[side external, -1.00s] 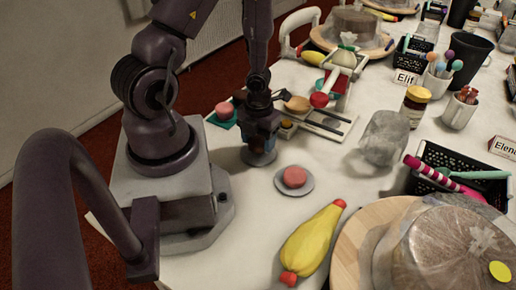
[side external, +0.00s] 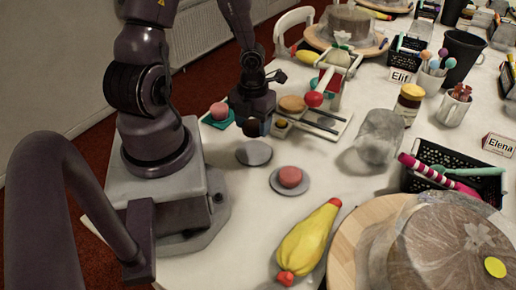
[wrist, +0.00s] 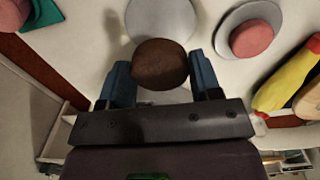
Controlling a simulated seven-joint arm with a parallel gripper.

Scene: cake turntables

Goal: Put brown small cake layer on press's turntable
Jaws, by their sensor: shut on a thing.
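The brown small cake layer (wrist: 160,64) is round and dark brown. My gripper (wrist: 162,78) is shut on it, with the blue fingers on either side in the wrist view. In the side view my gripper (side external: 253,118) holds the brown layer (side external: 252,127) above the table, just behind a bare grey disc (side external: 254,153).
A pink cake layer (side external: 290,176) sits on a grey disc (side external: 274,184) in front. Another pink layer (side external: 218,111) is on a green base at left.

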